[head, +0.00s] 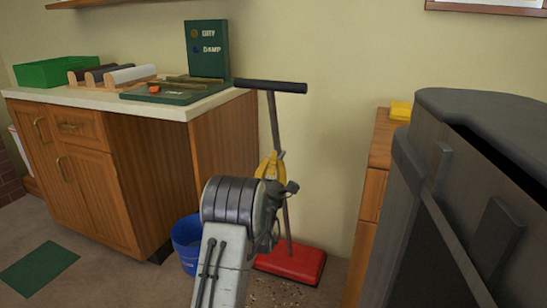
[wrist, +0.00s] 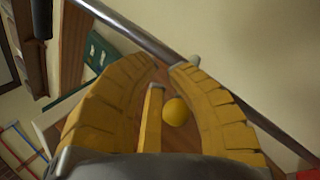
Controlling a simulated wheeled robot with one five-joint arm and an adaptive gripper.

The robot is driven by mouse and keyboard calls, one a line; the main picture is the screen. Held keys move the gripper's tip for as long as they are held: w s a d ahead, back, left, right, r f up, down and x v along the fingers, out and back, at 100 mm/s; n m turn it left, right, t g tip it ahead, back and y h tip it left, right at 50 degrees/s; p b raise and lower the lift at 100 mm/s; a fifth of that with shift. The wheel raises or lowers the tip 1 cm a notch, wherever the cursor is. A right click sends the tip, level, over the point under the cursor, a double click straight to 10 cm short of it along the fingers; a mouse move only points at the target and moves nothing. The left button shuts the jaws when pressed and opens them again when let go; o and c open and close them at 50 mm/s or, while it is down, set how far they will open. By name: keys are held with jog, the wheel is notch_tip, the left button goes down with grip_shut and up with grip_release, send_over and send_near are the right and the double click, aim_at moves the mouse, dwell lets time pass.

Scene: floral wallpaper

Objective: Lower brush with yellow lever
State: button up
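The floor brush stands upright against the wall in the head view, with a red head (head: 300,264), a grey pole (head: 273,118) and a black crossbar handle (head: 270,86). My gripper (head: 270,162) has yellow fingers and is beside the pole at mid height. In the wrist view, the pole (wrist: 125,24) runs diagonally past the fingertips. The yellow lever (wrist: 152,122) and a yellow ball-shaped knob (wrist: 175,112) lie between my gripper's fingers (wrist: 168,66). The fingers are parted, with a small gap at the tips, and do not visibly grip either part. The lever is not distinguishable in the head view.
A large dark grey bin (head: 425,200) blocks the right. A green mat (head: 40,270) lies at left.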

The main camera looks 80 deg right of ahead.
jog(key=o, duration=0.6)
jog(key=shift+o, duration=0.2)
jog(key=shift+a, duration=0.1)
jog(key=v, duration=1.1)
jog(key=shift+a+f, duration=0.15)
jog(key=shift+a, duration=0.2)
jog(key=shift+o, duration=0.3)
